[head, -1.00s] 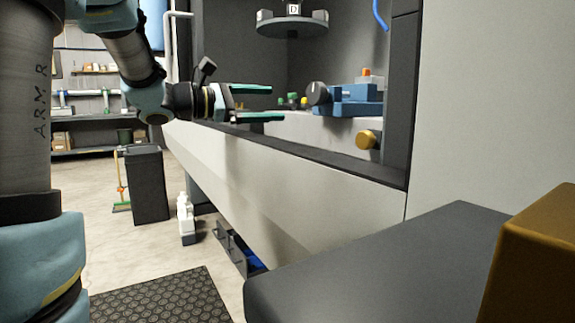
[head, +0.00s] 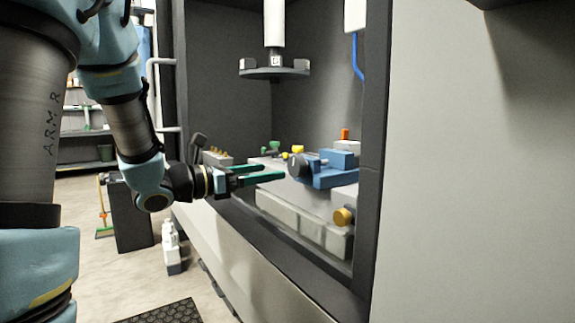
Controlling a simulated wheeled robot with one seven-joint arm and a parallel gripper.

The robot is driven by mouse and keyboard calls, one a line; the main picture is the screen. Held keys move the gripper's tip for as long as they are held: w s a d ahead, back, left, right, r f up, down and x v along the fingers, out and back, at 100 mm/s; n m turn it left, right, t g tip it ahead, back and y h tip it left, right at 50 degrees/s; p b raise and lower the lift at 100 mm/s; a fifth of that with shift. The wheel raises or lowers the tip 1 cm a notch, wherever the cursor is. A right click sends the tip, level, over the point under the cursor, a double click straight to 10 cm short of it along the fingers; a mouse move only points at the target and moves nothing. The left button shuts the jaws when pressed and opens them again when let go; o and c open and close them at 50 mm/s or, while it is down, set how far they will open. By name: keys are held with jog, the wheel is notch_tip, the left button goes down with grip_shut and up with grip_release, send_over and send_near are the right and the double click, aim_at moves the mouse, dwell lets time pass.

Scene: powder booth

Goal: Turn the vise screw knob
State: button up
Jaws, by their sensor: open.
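A blue vise (head: 330,175) sits on the light grey bed inside the booth opening, right of centre. Its dark round knob (head: 297,165) faces left, toward my gripper. My gripper (head: 286,171) is open and empty, with two green fingers pointing right at the knob. The fingertips are close to the knob's left side; I cannot tell whether they touch or overlap it. An orange-topped block (head: 344,135) stands on or behind the vise. A gold knob (head: 343,216) sticks out below the vise on the front of the bed.
A dark frame (head: 368,160) edges the opening on the right, with a pale wall beyond it. A spindle with a dark disc (head: 274,73) hangs above. Small green and yellow parts stand behind the fingers. White bottles (head: 172,250) and a dark bin (head: 132,215) stand on the floor at left.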

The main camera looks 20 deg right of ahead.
aim_at(293, 167)
jog(key=d, duration=0.3)
jog(key=w+d, duration=0.1)
jog(key=d, duration=0.2)
jog(key=shift+w+d+p, duration=0.2)
jog(key=shift+d+p, duration=0.15)
jog(key=c, duration=1.4)
jog(key=shift+f+b, duration=0.15)
jog(key=shift+b, duration=0.35)
jog(key=shift+m+b, duration=0.4)
jog(key=shift+b, duration=0.15)
jog(key=shift+r, duration=0.2)
jog(key=o, duration=1.4)
